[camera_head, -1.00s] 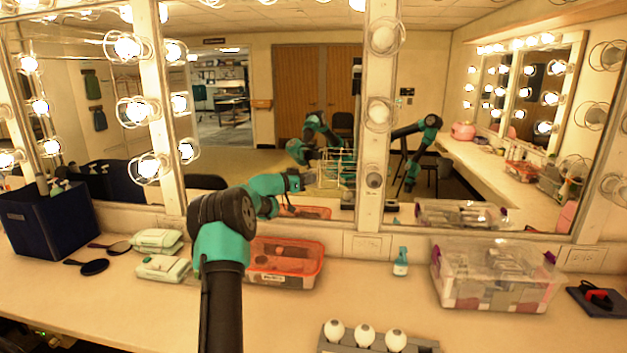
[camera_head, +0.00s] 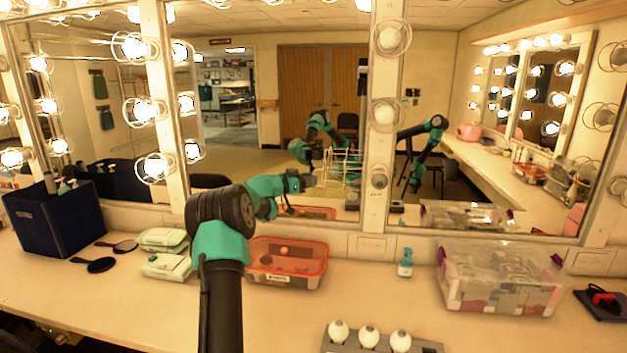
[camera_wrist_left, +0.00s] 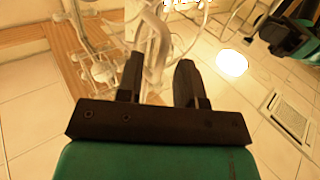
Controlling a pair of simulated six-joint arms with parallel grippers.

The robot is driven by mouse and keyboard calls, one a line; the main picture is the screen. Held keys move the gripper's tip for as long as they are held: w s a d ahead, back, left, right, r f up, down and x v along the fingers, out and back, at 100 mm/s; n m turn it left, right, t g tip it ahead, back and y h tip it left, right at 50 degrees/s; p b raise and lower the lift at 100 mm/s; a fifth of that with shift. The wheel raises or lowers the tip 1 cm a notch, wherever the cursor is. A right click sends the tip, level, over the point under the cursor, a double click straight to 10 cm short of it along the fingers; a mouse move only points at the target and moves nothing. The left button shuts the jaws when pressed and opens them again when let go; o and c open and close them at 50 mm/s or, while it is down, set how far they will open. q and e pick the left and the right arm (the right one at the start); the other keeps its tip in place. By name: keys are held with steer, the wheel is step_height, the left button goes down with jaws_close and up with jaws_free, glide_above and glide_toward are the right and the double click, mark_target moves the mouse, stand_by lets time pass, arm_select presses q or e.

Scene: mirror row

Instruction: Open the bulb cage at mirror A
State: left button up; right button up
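Round wire bulb cages surround lit bulbs on the left post (camera_head: 166,100) and unlit bulbs on the middle post. One cage (camera_head: 386,113) on the middle post is level with the mirror's middle, and I see none clearly open. Which mirror is A cannot be told. My left gripper (camera_head: 312,181) is in front of the mirror, left of the middle post's lowest bulb (camera_head: 379,180). In the left wrist view its fingers (camera_wrist_left: 160,82) are apart, with pale curved tubing (camera_wrist_left: 152,42) beyond and between them; contact cannot be told. My right gripper is not directly visible.
On the counter are an orange-rimmed bin (camera_head: 287,277), a small teal bottle (camera_head: 405,263), a clear bin (camera_head: 500,280) and a grey holder with white bulbs (camera_head: 369,336). A navy box (camera_head: 52,222) stands at left. The mirror reflects my arms.

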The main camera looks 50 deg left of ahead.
arm_select(q)
steer(key=v, duration=1.5)
steer(key=shift+d, duration=0.1)
